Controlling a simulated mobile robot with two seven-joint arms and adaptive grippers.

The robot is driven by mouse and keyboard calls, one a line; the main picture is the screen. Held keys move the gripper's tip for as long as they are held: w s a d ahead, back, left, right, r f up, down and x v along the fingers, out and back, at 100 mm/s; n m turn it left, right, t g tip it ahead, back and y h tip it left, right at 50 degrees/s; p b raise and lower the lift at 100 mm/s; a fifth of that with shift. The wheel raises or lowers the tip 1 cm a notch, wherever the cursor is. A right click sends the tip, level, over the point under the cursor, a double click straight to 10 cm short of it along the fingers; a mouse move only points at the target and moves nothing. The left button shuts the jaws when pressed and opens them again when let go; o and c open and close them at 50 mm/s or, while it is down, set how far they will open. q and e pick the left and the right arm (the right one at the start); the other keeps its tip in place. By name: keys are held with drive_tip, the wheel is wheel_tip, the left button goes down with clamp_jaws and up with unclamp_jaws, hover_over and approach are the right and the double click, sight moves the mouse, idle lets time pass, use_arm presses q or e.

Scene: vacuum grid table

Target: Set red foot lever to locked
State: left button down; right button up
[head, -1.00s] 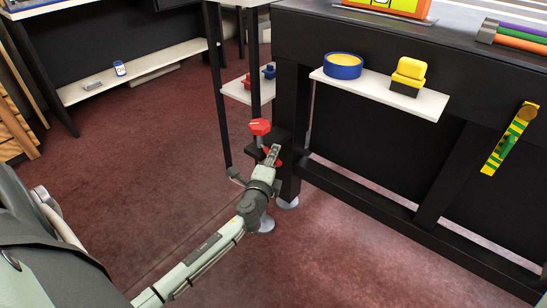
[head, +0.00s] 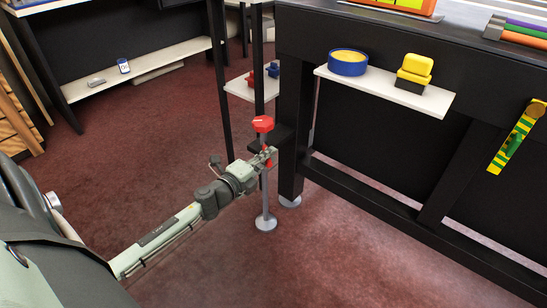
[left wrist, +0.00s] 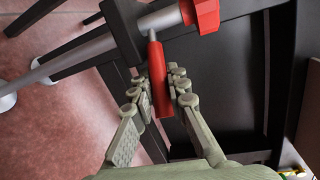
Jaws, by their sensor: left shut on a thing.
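The red foot lever (left wrist: 154,62) is a short red bar at the black bracket of the table foot. In the left wrist view it runs down between my left gripper's fingers (left wrist: 160,84), which are shut on it. In the head view my left gripper (head: 268,156) is at the lever, just below the red knob (head: 262,123). Only a little of the lever (head: 268,161) shows there, as the fingers hide most of it. The red knob also shows at the top of the left wrist view (left wrist: 201,14). The grey foot post (head: 265,200) stands below the bracket.
The black table frame (head: 293,130) stands right beside my left gripper. A white shelf (head: 385,91) on it holds a blue-yellow round tin (head: 348,66) and a yellow-black block (head: 414,75). A green-yellow level (head: 515,137) hangs further right. The red floor to the left is open.

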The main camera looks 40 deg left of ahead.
use_arm(q)
drive_tip(key=shift+s+a+m+h, duration=0.15)
drive_tip(key=shift+m+h, duration=0.15)
drive_tip(key=shift+h, duration=0.2)
drive_tip(key=c, duration=1.5)
unclamp_jaws()
drive_tip(key=shift+o, duration=0.2)
drive_tip(key=s+r, duration=0.1)
drive_tip(key=s, duration=1.1)
drive_tip(key=shift+a+r, duration=0.3)
drive_tip(key=shift+c, duration=0.4)
